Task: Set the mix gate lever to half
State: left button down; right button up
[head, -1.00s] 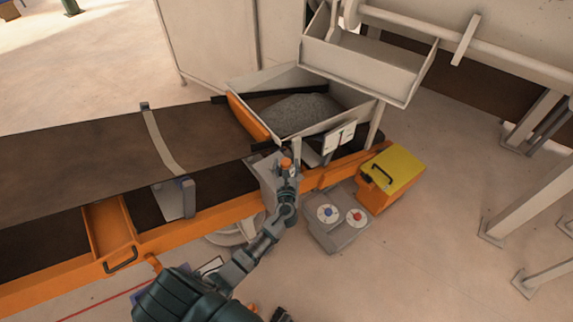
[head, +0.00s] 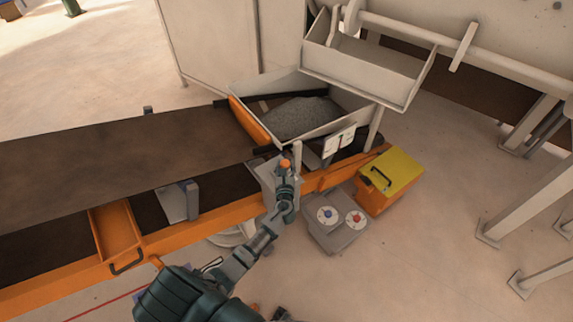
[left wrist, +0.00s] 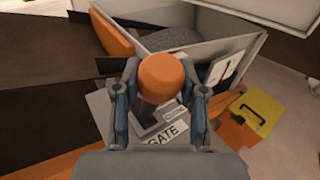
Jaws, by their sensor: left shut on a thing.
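The mix gate lever shows as an orange round knob (head: 284,163) on a grey housing beside the conveyor in the head view. In the left wrist view the knob (left wrist: 162,78) sits between my left gripper's fingers (left wrist: 160,92), which are shut on it. A label reading "GATE" (left wrist: 167,134) lies below it on the housing. My left gripper (head: 285,172) reaches it from below in the head view. A white indicator plate (head: 339,141) with a dark mark stands on the hopper's front; its scale is too small to read. My right gripper is not visible.
A hopper (head: 350,96) holding grey gravel (head: 302,117) stands over the dark belt (head: 110,170). A grey box with blue and red knobs (head: 335,220) and a yellow-lidded orange box (head: 393,172) are on the floor to the right. Open floor lies at lower right.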

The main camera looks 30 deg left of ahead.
pick_arm(q)
jog(key=a, duration=0.1)
jog(key=w+a+p, duration=0.1)
jog(key=a+r, duration=0.1)
jog(key=shift+w+a, duration=0.2)
jog(key=shift+w, duration=0.1)
jog(key=shift+a+f, duration=0.1)
jog(key=shift+a, duration=0.1)
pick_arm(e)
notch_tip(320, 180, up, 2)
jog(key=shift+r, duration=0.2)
pick_arm(q)
jog(key=c, duration=0.6)
grip_release()
jog(key=shift+c, duration=0.2)
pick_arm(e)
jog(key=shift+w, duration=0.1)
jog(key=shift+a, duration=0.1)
pick_arm(q)
jog(key=shift+s+d+f, duration=0.1)
jog(key=shift+s+d, duration=0.1)
jog(key=v, duration=1.1)
jog(key=shift+r, duration=0.25)
